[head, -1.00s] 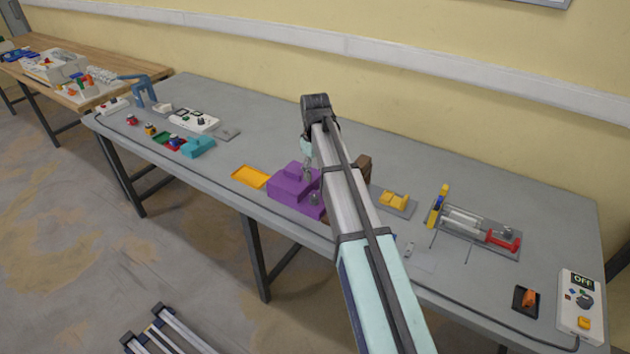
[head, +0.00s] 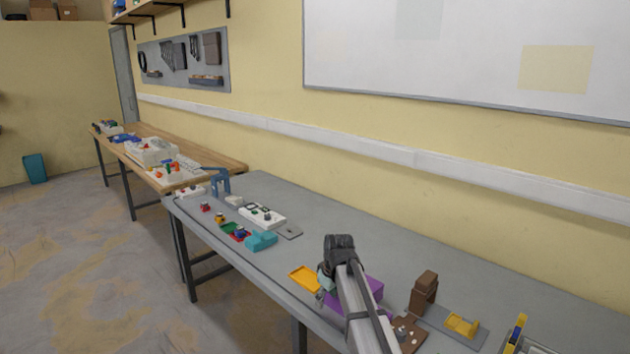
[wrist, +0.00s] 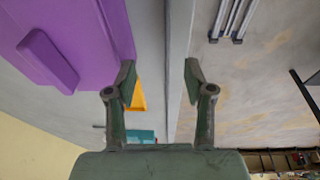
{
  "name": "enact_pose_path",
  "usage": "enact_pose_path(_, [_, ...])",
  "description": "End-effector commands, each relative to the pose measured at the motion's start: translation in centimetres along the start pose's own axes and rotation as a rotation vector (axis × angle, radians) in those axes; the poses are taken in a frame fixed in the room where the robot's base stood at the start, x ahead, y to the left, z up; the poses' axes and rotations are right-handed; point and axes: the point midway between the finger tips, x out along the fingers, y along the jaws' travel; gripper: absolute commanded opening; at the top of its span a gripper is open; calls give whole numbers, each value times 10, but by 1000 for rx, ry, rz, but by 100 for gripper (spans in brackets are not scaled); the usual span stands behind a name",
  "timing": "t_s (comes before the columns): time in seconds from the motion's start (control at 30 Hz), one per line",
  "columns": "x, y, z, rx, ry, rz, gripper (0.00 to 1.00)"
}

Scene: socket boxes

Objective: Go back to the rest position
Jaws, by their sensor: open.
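My gripper shows in the wrist view (wrist: 160,85) with its two fingers spread apart and nothing between them. In the head view my arm reaches over the front part of the grey table (head: 400,235), and the fingers are mostly hidden behind the wrist. A purple block (head: 368,290) stands on the table beside and partly behind my arm. In the wrist view the purple block (wrist: 75,40) fills the upper left, next to the left finger. The table's front edge runs between the fingers there, with floor on the right.
An orange tray (head: 304,279) and a teal block (head: 261,241) lie to the left. A brown stand (head: 424,292) and a yellow piece on a plate (head: 462,325) stand to the right. A wooden table (head: 215,160) adjoins at far left. The table's back strip is clear.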

Motion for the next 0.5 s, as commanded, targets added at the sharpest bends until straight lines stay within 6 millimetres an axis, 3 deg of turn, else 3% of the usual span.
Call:
enact_pose_path(0.03, [25, -20, -12, -38, 38, 2, 53])
enact_pose_path(0.23, [79, -76, -54, -145, 179, 17, 53])
enact_pose_path(0.37, [111, -90, -32, -119, 168, 3, 53])
enact_pose_path(0.5, [142, -94, 13, -51, 102, -22, 53])
